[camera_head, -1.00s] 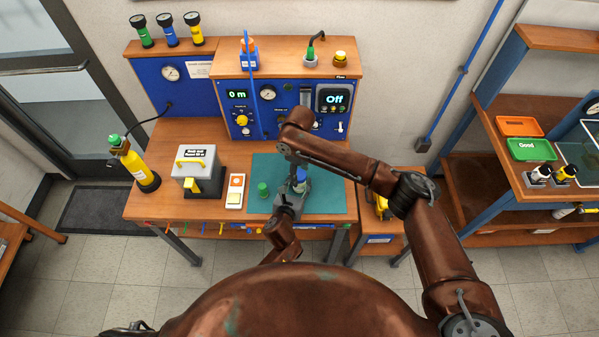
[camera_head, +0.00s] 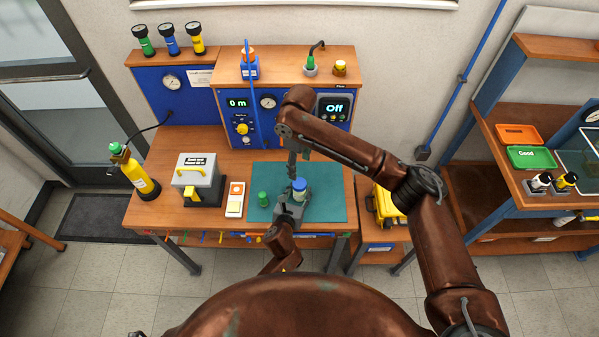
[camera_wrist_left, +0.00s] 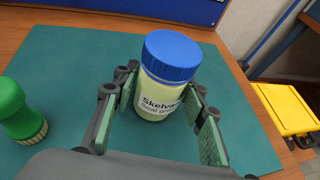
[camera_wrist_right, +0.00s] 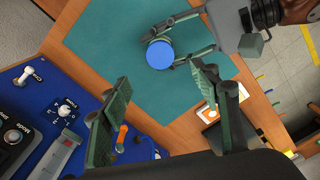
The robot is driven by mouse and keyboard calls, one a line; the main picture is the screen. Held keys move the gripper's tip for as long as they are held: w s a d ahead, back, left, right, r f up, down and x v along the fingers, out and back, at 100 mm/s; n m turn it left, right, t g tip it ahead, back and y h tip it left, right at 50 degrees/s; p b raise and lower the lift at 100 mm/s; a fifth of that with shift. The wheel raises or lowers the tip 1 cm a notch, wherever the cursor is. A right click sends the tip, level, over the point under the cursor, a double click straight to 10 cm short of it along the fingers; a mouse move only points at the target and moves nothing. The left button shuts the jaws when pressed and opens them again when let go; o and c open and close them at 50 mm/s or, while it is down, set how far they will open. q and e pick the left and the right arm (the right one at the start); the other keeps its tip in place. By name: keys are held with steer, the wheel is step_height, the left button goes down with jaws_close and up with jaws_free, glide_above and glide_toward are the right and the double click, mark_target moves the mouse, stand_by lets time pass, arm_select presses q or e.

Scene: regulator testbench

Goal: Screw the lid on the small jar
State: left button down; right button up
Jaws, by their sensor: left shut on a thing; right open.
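The small jar (camera_wrist_left: 158,98) has pale contents and a white label reading "Skelva…". Its blue lid (camera_wrist_left: 172,55) sits level on top; I cannot tell how tight it is. The jar stands upright over the green mat and shows in the head view (camera_head: 299,195). My left gripper (camera_wrist_left: 160,110) is shut around the jar's body, a pad on each side, below the lid. My right gripper (camera_wrist_right: 160,78) is open and empty, apart from the lid (camera_wrist_right: 160,54). In the head view it hangs behind the jar, its fingertips hard to make out.
A green bottle or torch (camera_head: 263,199) stands left of the jar on the green mat (camera_head: 325,205). A grey box with a yellow handle (camera_head: 197,180) and a white switch panel (camera_head: 235,198) are further left. The blue test panel (camera_head: 285,120) rises behind. The mat's right side is clear.

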steer(key=shift+r, duration=0.85)
arm_select(q)
steer(key=c, duration=1.1)
jaws_free()
steer(key=shift+s, duration=0.1)
steer(key=v, duration=1.1)
steer(key=shift+s+a+r, duration=0.15)
steer(key=shift+s, duration=0.2)
